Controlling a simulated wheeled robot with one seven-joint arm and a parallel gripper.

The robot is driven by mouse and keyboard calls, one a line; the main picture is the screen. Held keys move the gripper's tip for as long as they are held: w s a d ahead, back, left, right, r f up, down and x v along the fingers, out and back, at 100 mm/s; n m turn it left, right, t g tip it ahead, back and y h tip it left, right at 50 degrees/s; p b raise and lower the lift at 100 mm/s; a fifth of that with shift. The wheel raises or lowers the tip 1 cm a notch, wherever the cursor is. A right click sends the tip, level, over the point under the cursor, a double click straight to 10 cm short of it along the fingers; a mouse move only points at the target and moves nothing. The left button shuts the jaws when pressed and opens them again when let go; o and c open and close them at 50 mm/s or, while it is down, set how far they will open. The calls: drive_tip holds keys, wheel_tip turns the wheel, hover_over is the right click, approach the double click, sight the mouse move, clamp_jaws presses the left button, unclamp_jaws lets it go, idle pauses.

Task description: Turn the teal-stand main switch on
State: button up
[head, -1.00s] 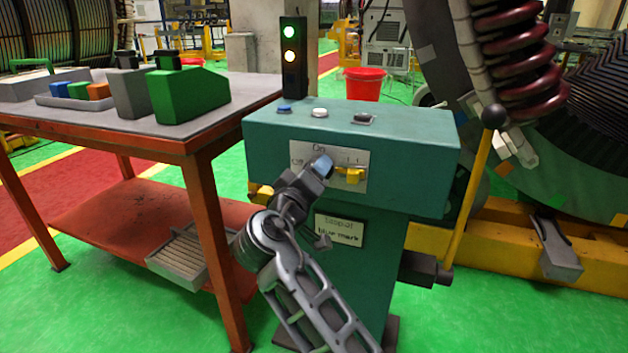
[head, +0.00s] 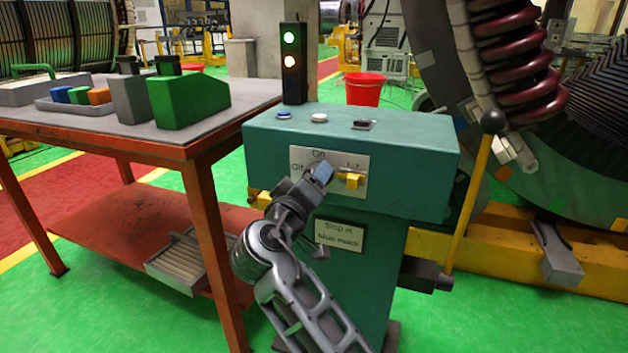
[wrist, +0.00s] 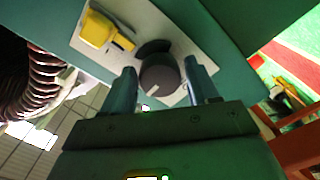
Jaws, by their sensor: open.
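The teal stand (head: 385,260) has a pale panel marked "On" at the top and "Off" at the left. In the wrist view, a round dark knob (wrist: 160,75) with a white pointer line sits on this panel (wrist: 140,20). My gripper (wrist: 160,66) is open, with one blue-grey finger on each side of the knob and small gaps visible. In the head view, my gripper (head: 322,174) is at the panel and hides the knob. The pointer's setting against the labels cannot be read.
A yellow handle (head: 350,180) is just right of my gripper on the panel. An orange-legged table (head: 202,240) stands left; a black-knobbed lever (head: 470,195) stands right.

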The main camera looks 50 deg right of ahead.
drive_tip(key=v, duration=0.7)
drive_tip(key=shift+p, duration=0.4)
drive_tip(key=s+a+f+n+t+y, duration=0.3)
drive_tip(key=s+f+y, duration=0.1)
drive_tip(key=f, duration=0.3)
drive_tip(key=s+a+f+n+t+y, duration=0.2)
drive_tip(key=s+f+n+y, duration=0.2)
drive_tip(key=f, duration=0.4)
drive_tip(key=s+a+f+t+y, duration=0.1)
drive_tip(key=s+a+f+y, duration=0.2)
drive_tip(key=s, duration=0.4)
drive_tip(key=s+a+f+t+y, duration=0.1)
drive_tip(key=s+a+y, duration=0.3)
drive_tip(key=s+a, duration=0.15)
drive_tip(key=s+a+r+m+t+y, duration=0.2)
drive_tip(key=s+a+r+m, duration=0.1)
drive_tip(key=s+r, duration=0.95)
wheel_tip(320, 180, up, 19)
drive_tip(key=s+p, duration=0.1)
drive_tip(key=p, duration=1.9)
drive_tip(key=shift+s+d+f+p, duration=0.15)
drive_tip(key=shift+s+d+p, duration=0.1)
drive_tip(key=shift+p, duration=0.15)
